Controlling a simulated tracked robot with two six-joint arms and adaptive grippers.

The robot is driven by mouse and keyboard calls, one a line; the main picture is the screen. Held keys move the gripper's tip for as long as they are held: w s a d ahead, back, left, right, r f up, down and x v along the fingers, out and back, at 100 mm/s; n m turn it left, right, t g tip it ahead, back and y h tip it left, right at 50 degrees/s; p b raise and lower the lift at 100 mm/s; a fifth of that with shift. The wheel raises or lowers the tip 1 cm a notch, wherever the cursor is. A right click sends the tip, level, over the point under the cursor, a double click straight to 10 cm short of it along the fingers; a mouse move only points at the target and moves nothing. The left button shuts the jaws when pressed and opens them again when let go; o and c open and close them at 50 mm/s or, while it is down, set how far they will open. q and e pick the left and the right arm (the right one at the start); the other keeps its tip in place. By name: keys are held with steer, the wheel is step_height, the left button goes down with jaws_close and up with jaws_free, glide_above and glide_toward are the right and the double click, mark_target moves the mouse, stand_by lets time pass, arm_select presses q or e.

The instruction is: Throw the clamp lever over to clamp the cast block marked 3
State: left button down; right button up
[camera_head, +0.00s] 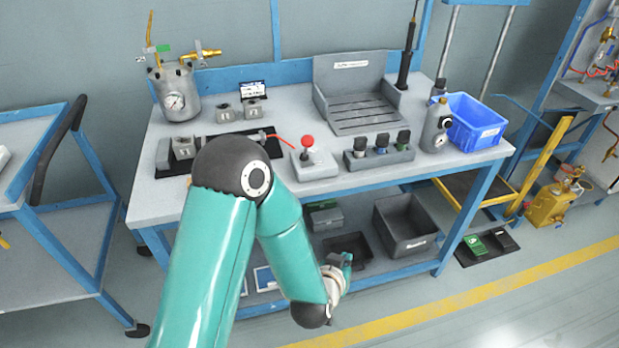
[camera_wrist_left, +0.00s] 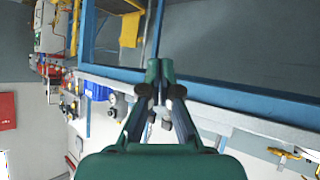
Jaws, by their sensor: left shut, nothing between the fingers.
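The cast block (camera_head: 183,147) sits on a dark fixture (camera_head: 162,157) at the left front of the bench; its mark is too small to read surely. My arm's elbow partly hides the fixture. A lever with a red ball knob (camera_head: 307,142) stands on a grey box (camera_head: 315,165) to the right, joined by a red line to the fixture side. My left gripper (camera_head: 346,262) hangs low in front of the bench, below the top and apart from lever and block. In the left wrist view the fingers (camera_wrist_left: 159,72) are together and empty. My right gripper is not in view.
A row of dark-capped pieces (camera_head: 378,152), a grey bottle (camera_head: 436,125) and a blue bin (camera_head: 475,122) are to the right. The bench's blue front edge (camera_wrist_left: 230,96) lies near my gripper. A cart (camera_head: 60,240) stands left.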

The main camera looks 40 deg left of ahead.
mark_target(308, 146)
arm_select(q)
steer(key=s+a+r+n+t+y+b, duration=0.1)
steer(key=a+r+n+t+y+b, duration=0.1)
steer(key=r, duration=0.5)
steer(key=s+a+r+n+t+y+b, duration=0.1)
steer(key=a+r+n+t+y+b, duration=0.1)
steer(key=a+r+y+b, duration=0.3)
step_height(308, 146, up, 4)
steer(key=t+y, duration=0.1)
steer(key=y, duration=0.3)
steer(key=shift+a+f, duration=0.2)
steer(key=shift+a, duration=0.2)
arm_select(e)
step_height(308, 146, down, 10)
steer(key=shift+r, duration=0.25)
arm_select(q)
steer(key=shift+s, duration=0.1)
steer(key=p+x, duration=0.2)
steer(key=x, duration=1.2)
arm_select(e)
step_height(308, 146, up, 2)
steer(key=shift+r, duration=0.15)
arm_select(q)
steer(key=shift+d, duration=0.1)
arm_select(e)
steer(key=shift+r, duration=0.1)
